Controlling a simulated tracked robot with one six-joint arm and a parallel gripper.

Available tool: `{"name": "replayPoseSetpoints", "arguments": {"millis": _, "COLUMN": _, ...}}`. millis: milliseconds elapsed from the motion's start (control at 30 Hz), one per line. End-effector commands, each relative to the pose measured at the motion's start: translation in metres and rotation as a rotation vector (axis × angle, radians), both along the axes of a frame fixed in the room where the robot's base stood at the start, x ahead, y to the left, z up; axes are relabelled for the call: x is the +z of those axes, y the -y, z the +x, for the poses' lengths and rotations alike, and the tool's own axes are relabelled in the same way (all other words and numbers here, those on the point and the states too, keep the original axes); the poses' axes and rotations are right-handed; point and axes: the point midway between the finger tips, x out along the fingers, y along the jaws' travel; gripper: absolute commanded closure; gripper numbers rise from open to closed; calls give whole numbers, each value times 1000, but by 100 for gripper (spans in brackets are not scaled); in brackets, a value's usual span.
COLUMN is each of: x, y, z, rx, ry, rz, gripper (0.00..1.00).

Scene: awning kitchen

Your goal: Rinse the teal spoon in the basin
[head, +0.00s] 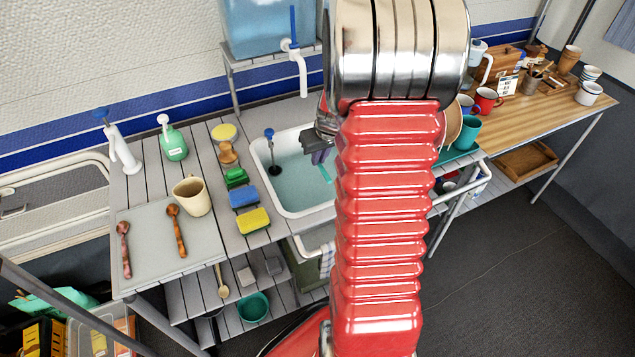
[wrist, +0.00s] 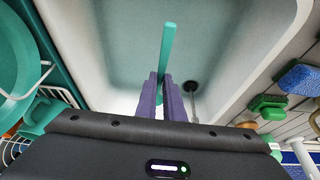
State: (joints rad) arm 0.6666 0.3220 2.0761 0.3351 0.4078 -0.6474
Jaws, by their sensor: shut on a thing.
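My gripper (head: 318,152) is over the right part of the white basin (head: 262,158), which holds greenish water. In the wrist view my gripper (wrist: 168,100) has its purple fingers shut on the teal spoon (wrist: 168,45). The spoon's straight teal end sticks out past the fingertips; the rest is hidden by the fingers and gripper body. A short teal piece of the spoon also shows in the head view (head: 325,173) below the fingers. I cannot tell whether it touches the water.
Yellow (head: 254,221), blue (head: 243,196) and green (head: 236,177) scrubbers line the basin's left side. A dark plunger-like rod with a blue top (head: 271,150) stands in the basin. A beige mug (head: 192,196) and two wooden spoons lie further left. A rack with teal dishes (head: 466,135) is on the right.

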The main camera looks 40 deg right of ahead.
Motion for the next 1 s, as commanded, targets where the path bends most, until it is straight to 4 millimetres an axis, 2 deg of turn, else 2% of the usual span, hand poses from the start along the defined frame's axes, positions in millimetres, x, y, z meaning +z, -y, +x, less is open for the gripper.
{"name": "replayPoseSetpoints", "arguments": {"millis": 633, "x": 37, "y": 0, "z": 0, "rx": 0, "ry": 0, "rz": -1, "gripper": 100}}
{"name": "replayPoseSetpoints", "arguments": {"millis": 1000, "x": 39, "y": 0, "z": -1, "rx": 0, "ry": -1, "rz": -1, "gripper": 100}}
